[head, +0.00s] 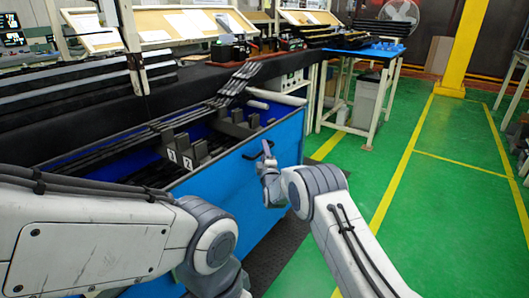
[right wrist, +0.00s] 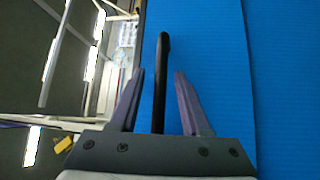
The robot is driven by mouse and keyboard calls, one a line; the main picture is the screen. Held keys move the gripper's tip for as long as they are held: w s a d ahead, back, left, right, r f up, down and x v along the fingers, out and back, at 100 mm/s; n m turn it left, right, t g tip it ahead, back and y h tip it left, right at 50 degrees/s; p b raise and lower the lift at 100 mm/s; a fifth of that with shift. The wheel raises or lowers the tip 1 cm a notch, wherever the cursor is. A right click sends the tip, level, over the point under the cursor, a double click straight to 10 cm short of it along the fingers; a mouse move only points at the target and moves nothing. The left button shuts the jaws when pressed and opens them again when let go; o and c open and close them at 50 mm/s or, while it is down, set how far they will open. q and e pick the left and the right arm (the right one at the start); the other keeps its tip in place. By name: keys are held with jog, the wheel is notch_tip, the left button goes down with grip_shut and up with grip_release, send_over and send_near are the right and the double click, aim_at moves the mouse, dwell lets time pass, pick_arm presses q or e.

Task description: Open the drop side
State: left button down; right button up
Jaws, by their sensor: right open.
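The drop side is the blue front panel (head: 240,182) of a long bin. It stands upright, and black trim strips (head: 110,143) lie in the bin behind it. My right gripper (head: 267,150) is at the panel's right part, near its top edge. In the right wrist view the gripper (right wrist: 159,73) is open, with a slim black bar (right wrist: 163,50), like a handle or latch, between its fingers. Gaps show on both sides of the bar.
Grey dividers (head: 187,152) with number labels stand in the bin. A blue-topped table (head: 375,52) with a grey bin (head: 367,100) beneath stands behind. Green floor (head: 430,200) with yellow lines is clear at the right.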

grip_shut()
dwell(1.4)
